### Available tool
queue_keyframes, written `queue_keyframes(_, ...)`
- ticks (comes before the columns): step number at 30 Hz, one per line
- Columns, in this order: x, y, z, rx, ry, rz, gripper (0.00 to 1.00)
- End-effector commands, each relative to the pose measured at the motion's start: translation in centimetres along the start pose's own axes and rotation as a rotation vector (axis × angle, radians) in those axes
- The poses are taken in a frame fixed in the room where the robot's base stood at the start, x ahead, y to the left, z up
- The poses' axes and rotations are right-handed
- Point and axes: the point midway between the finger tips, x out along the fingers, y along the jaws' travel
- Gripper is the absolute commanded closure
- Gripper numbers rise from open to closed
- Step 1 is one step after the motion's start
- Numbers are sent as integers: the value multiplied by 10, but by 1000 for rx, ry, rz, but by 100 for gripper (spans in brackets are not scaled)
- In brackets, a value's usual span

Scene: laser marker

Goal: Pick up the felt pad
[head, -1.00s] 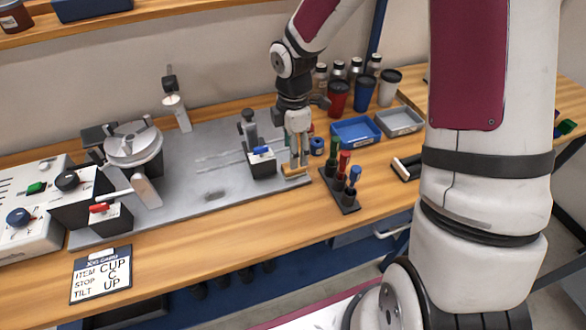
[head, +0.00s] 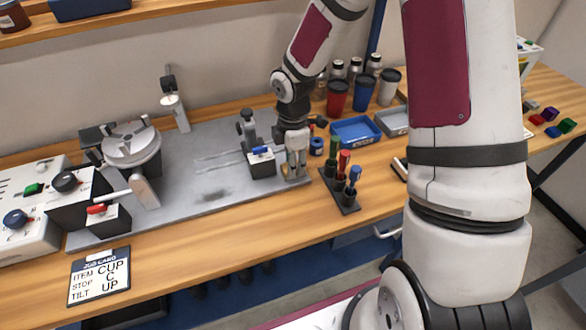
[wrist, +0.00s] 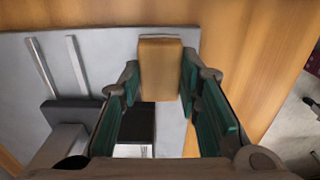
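The felt pad (wrist: 160,68) is a small tan block, seen in the wrist view at the front right edge of the grey plate (wrist: 95,65). My gripper (wrist: 160,85) points down over it, its green-lined fingers on either side of the block. The fingers look open, with at most a narrow gap to the block's sides; contact is not clear. In the head view my gripper (head: 296,174) is low at the plate's right corner and largely hides the pad.
A black fixture with a blue lever (head: 262,158) stands close to the left of my gripper. A rack of coloured markers (head: 343,185) stands close to the right. A blue tray (head: 356,131) and several cups, including a red one (head: 337,97), are behind. The plate's middle is clear.

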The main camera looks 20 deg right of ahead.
Motion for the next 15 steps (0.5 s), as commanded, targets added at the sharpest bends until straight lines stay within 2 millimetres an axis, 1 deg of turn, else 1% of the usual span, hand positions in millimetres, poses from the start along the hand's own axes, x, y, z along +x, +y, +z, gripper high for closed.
queue_keyframes(10, -3, 0, 0, 1, 0, 1, 92)
queue_keyframes(14, -17, 0, 1, 2, -1, 3, 92)
queue_keyframes(15, -25, 0, 1, 1, -1, 4, 92)
